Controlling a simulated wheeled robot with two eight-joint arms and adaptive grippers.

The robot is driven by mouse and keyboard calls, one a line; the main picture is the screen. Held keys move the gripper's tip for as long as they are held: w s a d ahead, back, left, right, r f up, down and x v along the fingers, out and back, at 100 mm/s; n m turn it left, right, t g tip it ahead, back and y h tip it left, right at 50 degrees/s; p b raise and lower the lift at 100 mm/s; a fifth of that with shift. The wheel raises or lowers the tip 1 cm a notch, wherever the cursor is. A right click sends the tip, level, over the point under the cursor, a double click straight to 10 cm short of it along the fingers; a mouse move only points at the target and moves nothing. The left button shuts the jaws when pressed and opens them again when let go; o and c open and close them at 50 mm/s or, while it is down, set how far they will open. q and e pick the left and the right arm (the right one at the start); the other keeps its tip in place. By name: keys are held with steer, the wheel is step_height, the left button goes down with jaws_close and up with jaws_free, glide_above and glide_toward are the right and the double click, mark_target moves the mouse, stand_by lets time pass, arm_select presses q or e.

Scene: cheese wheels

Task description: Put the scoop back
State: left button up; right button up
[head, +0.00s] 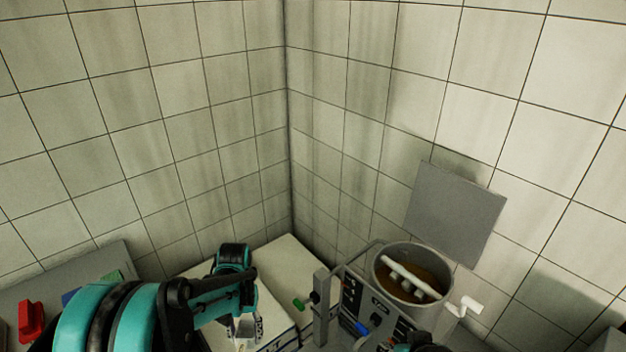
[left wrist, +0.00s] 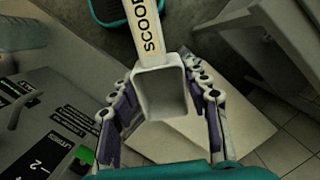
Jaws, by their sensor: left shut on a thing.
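The scoop (left wrist: 162,94) shows in the left wrist view as a pale, square-mouthed cup with a flat strip marked SCOOP running up from it. My left gripper (left wrist: 165,118) is shut on the scoop, with a finger on either side of the cup. In the head view my left gripper (head: 246,331) hangs low at the bottom centre, over a pale block-like surface. The scoop is too small there to make out clearly. My right gripper does not show; only a dark and teal part of my body appears at the bottom edge.
A round metal vat (head: 379,272) holding brown liquid and white bars stands right of my left gripper. A control panel (head: 366,312) with knobs is beside it. A pale box (head: 287,262) fills the corner. A red object (head: 31,322) is far left. Tiled walls close the back.

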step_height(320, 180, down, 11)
steer(key=b, duration=0.9)
